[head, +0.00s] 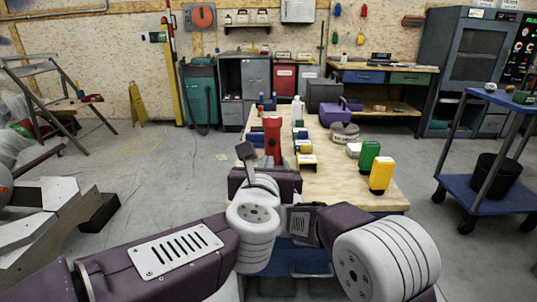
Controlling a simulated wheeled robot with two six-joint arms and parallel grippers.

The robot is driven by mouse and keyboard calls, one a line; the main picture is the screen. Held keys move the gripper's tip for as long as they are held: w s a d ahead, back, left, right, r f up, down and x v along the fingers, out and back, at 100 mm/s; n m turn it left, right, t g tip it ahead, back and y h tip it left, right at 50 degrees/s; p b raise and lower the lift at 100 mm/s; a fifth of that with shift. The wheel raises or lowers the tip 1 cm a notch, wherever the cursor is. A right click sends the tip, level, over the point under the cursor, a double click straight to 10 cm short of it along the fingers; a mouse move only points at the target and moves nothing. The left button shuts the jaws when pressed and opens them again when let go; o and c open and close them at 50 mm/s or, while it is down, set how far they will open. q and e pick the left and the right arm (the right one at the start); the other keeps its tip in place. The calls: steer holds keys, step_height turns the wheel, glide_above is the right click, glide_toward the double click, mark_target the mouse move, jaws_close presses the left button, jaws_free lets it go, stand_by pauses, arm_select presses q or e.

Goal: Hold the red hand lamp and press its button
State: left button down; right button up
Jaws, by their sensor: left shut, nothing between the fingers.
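The red hand lamp (272,134) is upright in the middle of the head view, above the near-left part of the wooden table. Its lower end is hidden behind the purple and white parts of my arms, so I cannot tell what bears it. My left gripper (246,151) is shut and empty. It points up just left of the lamp; I cannot tell whether it touches it. The lamp's button cannot be made out. My right arm comes in from the lower right, but its gripper is hidden behind my left wrist.
A green lamp (369,157) and a yellow lamp (381,175) stand on the right side of the wooden table (336,188). A purple toolbox (335,115) and small items stand further back. A blue cart (487,185) is at right.

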steer(key=o, duration=0.3)
steer(key=shift+o, duration=0.2)
